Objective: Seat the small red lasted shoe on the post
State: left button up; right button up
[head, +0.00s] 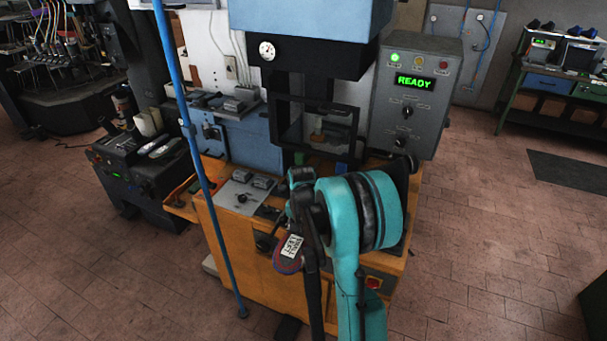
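The small shoe (284,266) shows as a rounded piece with a red and dark blue edge and a white lettered tag, in front of the orange cabinet. My teal arm comes up from the bottom and covers much of the press front. Its black gripper (306,236) is beside the shoe and appears shut on it, clear of the worktop; the fingertips are mostly hidden. I take this as my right arm. My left gripper is out of view. I cannot make out the post; the arm may hide it.
The blue press (310,15) has a black open frame (316,105). A grey control box (414,95) reads READY with a green lamp lit. A blue pole (200,170) crosses the cabinet's (222,245) left side. A dark machine stands left; floor is open at right.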

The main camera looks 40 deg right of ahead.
aim_at(267, 210)
jog(key=i+l, duration=0.75)
jog(key=l, duration=0.2)
